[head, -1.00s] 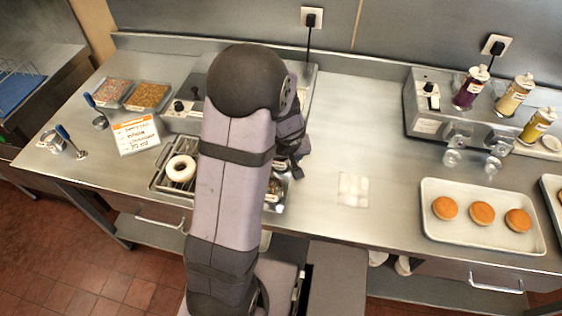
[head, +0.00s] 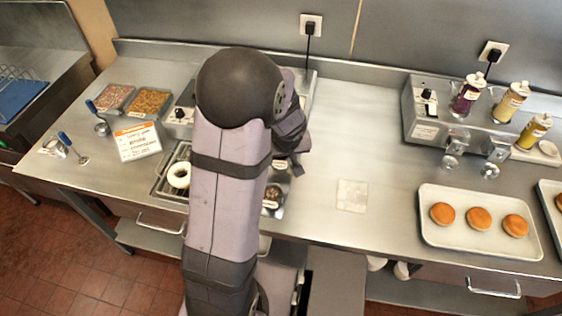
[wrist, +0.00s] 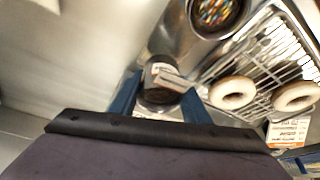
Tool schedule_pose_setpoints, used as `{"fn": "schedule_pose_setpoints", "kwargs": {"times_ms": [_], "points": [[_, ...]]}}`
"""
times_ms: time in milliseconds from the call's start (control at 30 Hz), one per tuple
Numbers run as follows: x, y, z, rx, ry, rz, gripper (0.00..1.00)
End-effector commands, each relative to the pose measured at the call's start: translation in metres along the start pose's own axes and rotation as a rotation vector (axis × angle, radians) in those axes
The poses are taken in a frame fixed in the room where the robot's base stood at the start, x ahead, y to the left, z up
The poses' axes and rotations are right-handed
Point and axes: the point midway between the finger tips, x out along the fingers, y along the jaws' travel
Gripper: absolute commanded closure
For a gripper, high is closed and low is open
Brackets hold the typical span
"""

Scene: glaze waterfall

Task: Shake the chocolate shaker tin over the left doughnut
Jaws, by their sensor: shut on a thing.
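My gripper (wrist: 160,100) shows in the wrist view with its blue fingers on both sides of a dark tin with a pale label, the shaker tin (wrist: 158,92). It is shut on this tin, though blur hides the tin's tilt. The left doughnut (head: 179,175), pale and ring-shaped, lies on the wire rack (head: 160,187). In the wrist view it appears to be the right-hand ring (wrist: 296,97), nearer the card. A second doughnut (wrist: 232,93) lies beside it, close to the tin in that picture. In the head view my arm hides the gripper, the held tin and the second doughnut.
A round container of sprinkles (wrist: 215,12) stands by the rack. A lettered card (head: 137,141) and topping trays (head: 149,102) are left of my arm. A tray (head: 434,235) of orange-brown buns and several bottles are at right. The middle counter is mostly clear.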

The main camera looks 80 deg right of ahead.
Motion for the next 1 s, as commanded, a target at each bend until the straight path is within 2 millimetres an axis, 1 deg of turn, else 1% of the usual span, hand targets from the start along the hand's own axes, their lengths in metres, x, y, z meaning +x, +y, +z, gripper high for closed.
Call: {"fn": "schedule_pose_setpoints", "kwargs": {"times_ms": [33,200,300,500,667,767,867,967,1000], "points": [[-0.011,0.001,-0.006,-0.002,0.004,0.003,0.82],[-0.035,0.001,-0.015,-0.002,0.004,0.003,0.82],[-0.045,0.0,-0.02,-0.001,0.004,0.002,0.82],[-0.056,0.0,-0.023,0.0,0.001,0.001,0.82],[-0.056,-0.006,-0.026,-0.013,0.0,-0.005,0.82],[-0.055,-0.019,-0.031,-0.043,0.0,-0.018,0.82],[-0.055,-0.042,-0.039,-0.094,0.0,-0.039,0.82],[-0.055,-0.074,-0.048,-0.165,0.0,-0.068,0.82],[-0.055,-0.09,-0.051,-0.199,0.0,-0.082,0.82]]}}
